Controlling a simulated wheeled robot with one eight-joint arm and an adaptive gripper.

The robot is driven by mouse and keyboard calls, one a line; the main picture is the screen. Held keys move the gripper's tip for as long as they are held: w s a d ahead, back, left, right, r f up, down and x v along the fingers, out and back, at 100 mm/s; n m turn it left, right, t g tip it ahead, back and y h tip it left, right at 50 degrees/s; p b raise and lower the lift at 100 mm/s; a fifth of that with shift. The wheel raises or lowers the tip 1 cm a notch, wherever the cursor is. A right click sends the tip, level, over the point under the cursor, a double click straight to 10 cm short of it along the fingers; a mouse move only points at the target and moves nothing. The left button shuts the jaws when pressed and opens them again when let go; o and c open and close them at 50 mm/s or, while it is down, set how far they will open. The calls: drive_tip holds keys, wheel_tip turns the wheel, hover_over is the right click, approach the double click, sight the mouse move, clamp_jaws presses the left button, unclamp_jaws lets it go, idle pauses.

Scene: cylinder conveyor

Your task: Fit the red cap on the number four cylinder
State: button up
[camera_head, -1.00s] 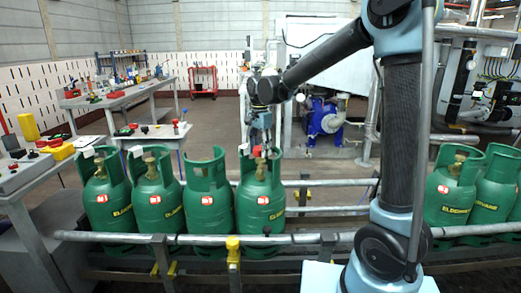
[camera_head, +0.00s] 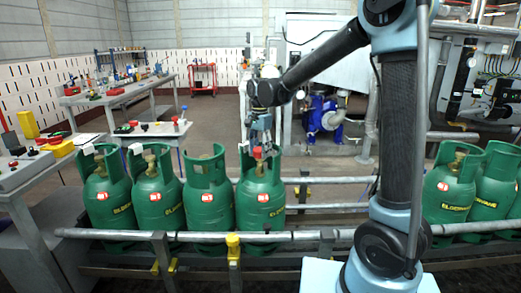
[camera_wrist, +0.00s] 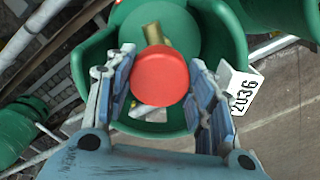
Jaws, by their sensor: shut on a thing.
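My gripper (camera_head: 258,143) reaches down into the open collar of a green cylinder (camera_head: 260,205), fourth from the left in the near row. It is shut on the red cap (camera_head: 257,152), which sits between the blue fingers in the wrist view (camera_wrist: 159,75). The wrist view shows a brass valve (camera_wrist: 153,34) partly behind the cap, sticking out toward the top. The cap appears above and off to one side of the valve; contact cannot be told. A white tag reading 2036 (camera_wrist: 241,94) is at the collar's right side in the wrist view.
Several more green cylinders stand upright on the conveyor; one (camera_head: 208,200) is close at left. Others (camera_head: 450,190) stand at right beyond my arm. A metal rail (camera_head: 200,238) runs in front. Workbenches (camera_head: 155,130) stand at left. The conveyor between the groups is clear.

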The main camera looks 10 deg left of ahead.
sight(260, 149)
drive_tip(key=shift+f, duration=1.35)
drive_tip(key=o, duration=1)
drive_tip(key=shift+c, duration=0.2)
drive_tip(key=shift+r, duration=0.1)
wheel_tip(260, 149, up, 12)
drive_tip(key=shift+f, duration=0.15)
